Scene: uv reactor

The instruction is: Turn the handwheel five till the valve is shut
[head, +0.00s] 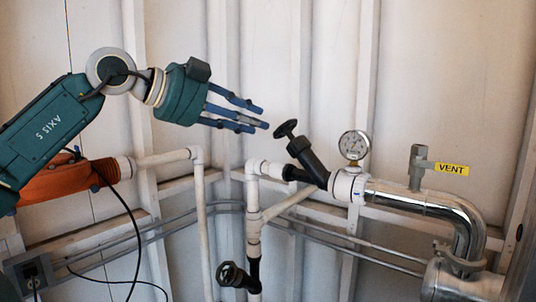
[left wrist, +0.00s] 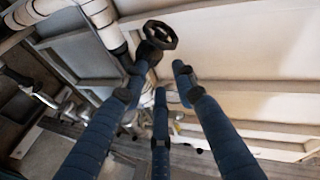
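A black handwheel (head: 287,128) sits on top of a tilted black valve body (head: 308,160) on the white pipe. No number shows on it, so I cannot tell if it is handwheel five. A second black handwheel (head: 232,274) is low down, at the bottom of the head view. My left gripper (head: 259,117) has its blue fingers spread, empty, pointing right, just left of and slightly above the upper handwheel, apart from it. In the left wrist view, a black handwheel (left wrist: 160,36) shows beyond the open fingers. My right gripper is in neither view.
A pressure gauge (head: 354,145) stands right of the upper valve. A grey vent valve with a yellow VENT tag (head: 452,169) is farther right, above a shiny metal pipe (head: 415,197). White pipes (head: 201,225) run below the gripper. The wall space above the gripper is free.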

